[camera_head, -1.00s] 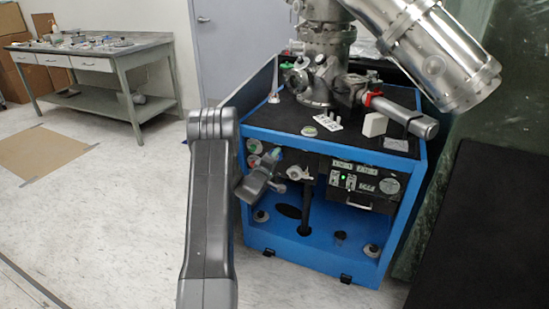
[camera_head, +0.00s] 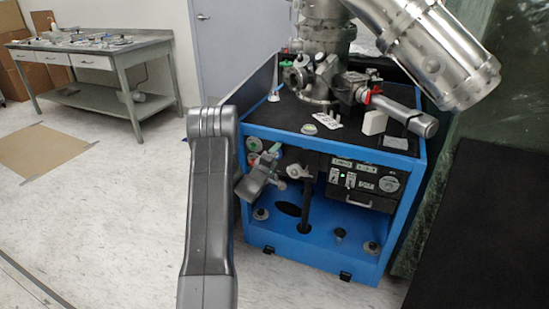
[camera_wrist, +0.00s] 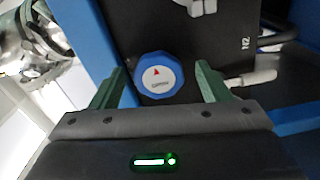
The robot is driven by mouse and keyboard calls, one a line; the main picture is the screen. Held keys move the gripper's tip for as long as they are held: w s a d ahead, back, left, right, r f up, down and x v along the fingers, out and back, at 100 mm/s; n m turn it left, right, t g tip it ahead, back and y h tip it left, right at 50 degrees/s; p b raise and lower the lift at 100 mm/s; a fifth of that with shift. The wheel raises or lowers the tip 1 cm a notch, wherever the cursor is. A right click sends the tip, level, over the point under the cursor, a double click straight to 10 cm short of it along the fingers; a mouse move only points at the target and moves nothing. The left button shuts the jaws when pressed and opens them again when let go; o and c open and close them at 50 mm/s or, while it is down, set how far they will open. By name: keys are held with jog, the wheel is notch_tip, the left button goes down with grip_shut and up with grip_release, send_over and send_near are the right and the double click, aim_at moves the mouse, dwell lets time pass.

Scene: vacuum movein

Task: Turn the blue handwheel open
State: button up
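The blue handwheel (camera_wrist: 159,78) shows in the wrist view, with a pale face, a red pointer near its upper left and small lettering I cannot read. It is mounted on a dark panel. My gripper (camera_wrist: 162,80) is open, with one green finger to the left of the wheel and one to the right. Gaps show on both sides, so it does not appear to grip the wheel. In the head view my gripper (camera_head: 268,162) is at the left part of the blue cabinet's front; I cannot clearly make out the handwheel there.
The blue cabinet (camera_head: 310,258) carries steel vacuum equipment (camera_head: 425,50) on top. A control panel (camera_head: 362,185) with a green light is right of my gripper. In the wrist view, a pale-handled part (camera_wrist: 250,78) lies right of the right finger. Open floor is at left, before a workbench (camera_head: 95,62).

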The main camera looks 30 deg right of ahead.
jog(key=v, duration=1.3)
jog(key=shift+s+a+p, duration=0.25)
jog(key=shift+a+p, duration=0.1)
jog(key=shift+w+d, duration=0.1)
jog(key=x, duration=1.3)
jog(key=shift+w+d+b, duration=0.15)
jog(key=shift+d+b, duration=0.15)
jog(key=shift+b, duration=0.05)
jog(key=shift+a, duration=0.1)
jog(key=m+b, duration=0.3)
jog(key=m, duration=0.4)
jog(key=m+b, duration=0.2)
jog(key=m, duration=0.4)
jog(key=m+b, duration=0.3)
jog(key=m, duration=0.4)
jog(key=shift+w+a+f+m+b, duration=0.1)
jog(key=shift+w+f+m+b, duration=0.05)
jog(key=shift+w+m+b, duration=0.15)
dwell(1.1)
jog(key=shift+a, duration=0.1)
dwell(0.3)
